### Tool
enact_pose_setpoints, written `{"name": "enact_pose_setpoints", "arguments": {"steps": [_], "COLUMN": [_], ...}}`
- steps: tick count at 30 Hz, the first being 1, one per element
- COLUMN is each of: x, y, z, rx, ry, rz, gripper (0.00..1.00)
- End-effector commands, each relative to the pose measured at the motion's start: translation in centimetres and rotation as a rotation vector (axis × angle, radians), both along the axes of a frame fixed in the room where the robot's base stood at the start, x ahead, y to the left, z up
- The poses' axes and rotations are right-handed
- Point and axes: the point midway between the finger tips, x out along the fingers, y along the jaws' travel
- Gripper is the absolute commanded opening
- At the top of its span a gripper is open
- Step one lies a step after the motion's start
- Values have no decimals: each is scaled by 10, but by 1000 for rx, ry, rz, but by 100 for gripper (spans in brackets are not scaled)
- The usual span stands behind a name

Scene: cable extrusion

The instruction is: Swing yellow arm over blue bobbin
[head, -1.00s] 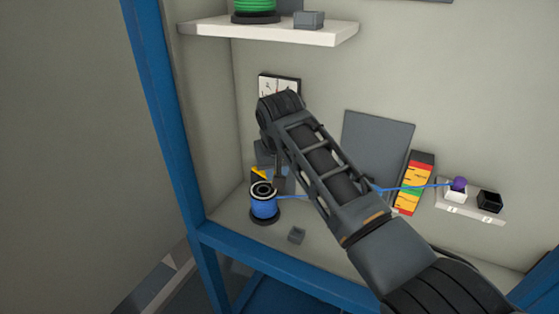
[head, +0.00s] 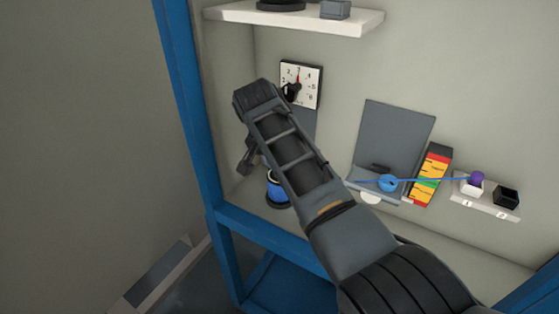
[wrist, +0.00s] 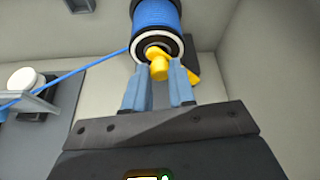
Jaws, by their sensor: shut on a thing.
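The blue bobbin (head: 275,189) stands at the back left of the bench, partly hidden by my arm in the head view. In the wrist view the blue bobbin (wrist: 157,14) is at the top, its black and white end ring facing me. The yellow arm (wrist: 158,68) has its knob between my fingers, in front of that end ring; part of it shows right of the right finger. My gripper (wrist: 159,84) is shut on the yellow arm. In the head view the yellow arm is hidden. Blue cable (wrist: 85,69) runs left from the bobbin.
A dial gauge (head: 310,88) and a grey panel (head: 398,135) are at the back. A white shelf (head: 300,19) hangs above; a blue frame post (head: 190,110) is left.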

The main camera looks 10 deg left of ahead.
Motion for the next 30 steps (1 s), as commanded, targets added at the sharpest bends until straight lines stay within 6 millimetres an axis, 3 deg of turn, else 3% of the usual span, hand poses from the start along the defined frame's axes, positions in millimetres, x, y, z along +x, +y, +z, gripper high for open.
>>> {"name": "enact_pose_setpoints", "arguments": {"steps": [9, 10, 18, 26, 30], "x": [0, 0, 0, -1, -5], "y": [2, 2, 1, 1, 3], "z": [0, 0, 0, 2, 14], "rx": [2, 2, 1, 2, 3], "ry": [0, 0, 0, 0, -3], "rz": [1, 1, 0, 1, 2], "gripper": [0, 26, 50, 50, 50]}}
